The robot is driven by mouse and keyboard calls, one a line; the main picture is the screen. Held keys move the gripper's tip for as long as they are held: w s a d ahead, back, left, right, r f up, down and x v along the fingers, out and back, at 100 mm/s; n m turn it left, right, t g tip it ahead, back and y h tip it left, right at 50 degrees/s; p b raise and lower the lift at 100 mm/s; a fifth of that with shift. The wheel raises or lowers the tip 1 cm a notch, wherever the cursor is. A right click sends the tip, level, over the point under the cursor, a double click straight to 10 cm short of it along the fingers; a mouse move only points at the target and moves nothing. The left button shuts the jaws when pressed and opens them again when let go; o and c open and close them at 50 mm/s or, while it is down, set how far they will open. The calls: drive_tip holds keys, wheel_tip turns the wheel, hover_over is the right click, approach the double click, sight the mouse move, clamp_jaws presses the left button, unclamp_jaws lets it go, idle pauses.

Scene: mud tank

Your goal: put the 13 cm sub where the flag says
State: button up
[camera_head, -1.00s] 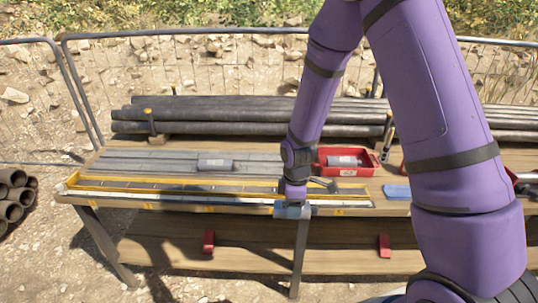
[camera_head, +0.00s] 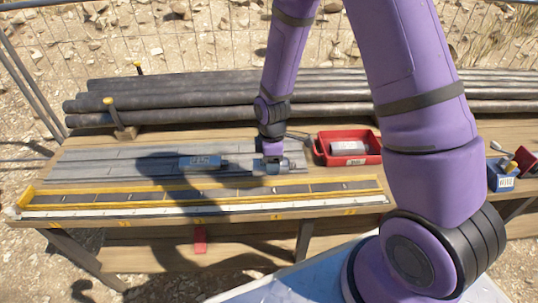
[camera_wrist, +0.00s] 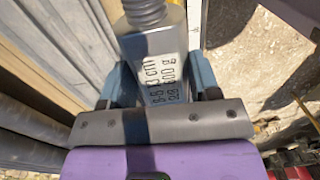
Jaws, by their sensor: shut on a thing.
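My gripper (camera_head: 272,165) is over the right part of the grey slatted rack (camera_head: 100,164) on the bench. In the wrist view my gripper (camera_wrist: 155,84) has its blue-grey fingers shut on a grey metal sub (camera_wrist: 170,42). This sub has a ribbed neck and a printed label with "cm" and "g"; its full length figure is hard to read. Another labelled grey sub (camera_head: 200,161) lies on the rack to the left of my gripper. A grey cylinder with a label (camera_head: 347,148) lies in the red tray (camera_head: 375,153). I cannot make out a flag.
A yellow-framed channel (camera_head: 30,197) with dark segments and a white strip (camera_head: 130,212) run along the bench front. Dark pipes (camera_head: 180,100) lie behind the rack. A blue labelled box (camera_head: 502,177) stands at the right. My arm hides part of the bench.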

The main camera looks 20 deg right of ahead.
drive_tip(key=shift+f, duration=4)
drive_tip(key=shift+f, duration=0.5)
drive_tip(key=o, duration=1.8)
drive_tip(key=shift+r, duration=3.5)
